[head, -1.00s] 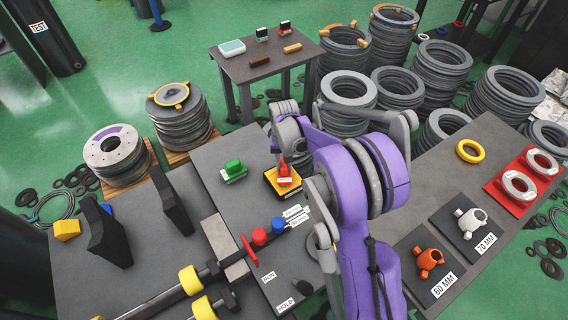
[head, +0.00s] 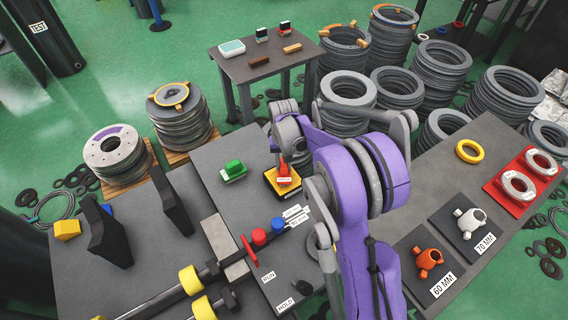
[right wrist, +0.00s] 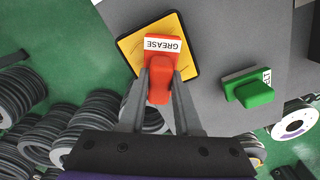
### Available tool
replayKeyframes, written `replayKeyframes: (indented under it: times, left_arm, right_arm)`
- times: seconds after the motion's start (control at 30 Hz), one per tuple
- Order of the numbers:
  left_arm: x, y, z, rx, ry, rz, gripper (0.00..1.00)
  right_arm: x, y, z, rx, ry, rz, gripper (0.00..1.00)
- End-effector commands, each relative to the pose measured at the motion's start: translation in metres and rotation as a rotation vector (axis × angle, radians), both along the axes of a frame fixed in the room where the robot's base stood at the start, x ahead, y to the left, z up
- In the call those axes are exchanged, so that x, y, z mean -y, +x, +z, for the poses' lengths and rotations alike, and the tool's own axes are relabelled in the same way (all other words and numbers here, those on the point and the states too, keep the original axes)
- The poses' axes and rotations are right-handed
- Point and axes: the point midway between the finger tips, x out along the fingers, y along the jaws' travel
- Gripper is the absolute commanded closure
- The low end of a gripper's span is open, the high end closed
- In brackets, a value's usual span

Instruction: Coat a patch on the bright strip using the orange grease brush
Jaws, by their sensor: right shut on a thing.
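The orange grease brush (head: 284,175) has a white label, which reads GREASE in the right wrist view (right wrist: 162,45). It is over the yellow pad (head: 272,182) with a black rim on the table. I cannot tell whether its underside touches the pad. My right gripper (right wrist: 160,80) is shut on the brush's orange handle, one finger on each side. In the head view my purple arm hides part of the gripper. A pale grey strip (head: 226,245) lies across the table beside the dark rod; I take it for the bright strip. My left gripper is not in view.
A green-handled brush (head: 233,170) stands left of the pad. Red and blue knobs (head: 259,237) and a rod with yellow collars (head: 190,280) are nearer. Black upright plates (head: 108,237) stand at left. The table between the green brush and the strip is clear.

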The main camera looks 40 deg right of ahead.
Motion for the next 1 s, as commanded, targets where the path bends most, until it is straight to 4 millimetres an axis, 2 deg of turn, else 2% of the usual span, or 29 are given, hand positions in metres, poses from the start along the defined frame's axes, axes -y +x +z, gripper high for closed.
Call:
replayKeyframes:
  times: [0.1,0.7,1.0]
  left_arm:
    - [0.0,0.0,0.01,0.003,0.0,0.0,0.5]
    - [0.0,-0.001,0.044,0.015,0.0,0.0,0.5]
    - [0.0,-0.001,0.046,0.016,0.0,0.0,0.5]
  right_arm:
    - [0.0,0.0,0.013,0.001,-0.001,0.0,1.0]
    - [0.0,0.0,0.061,0.001,-0.001,0.0,1.0]
    - [0.0,0.0,0.065,0.0,0.0,0.0,1.0]
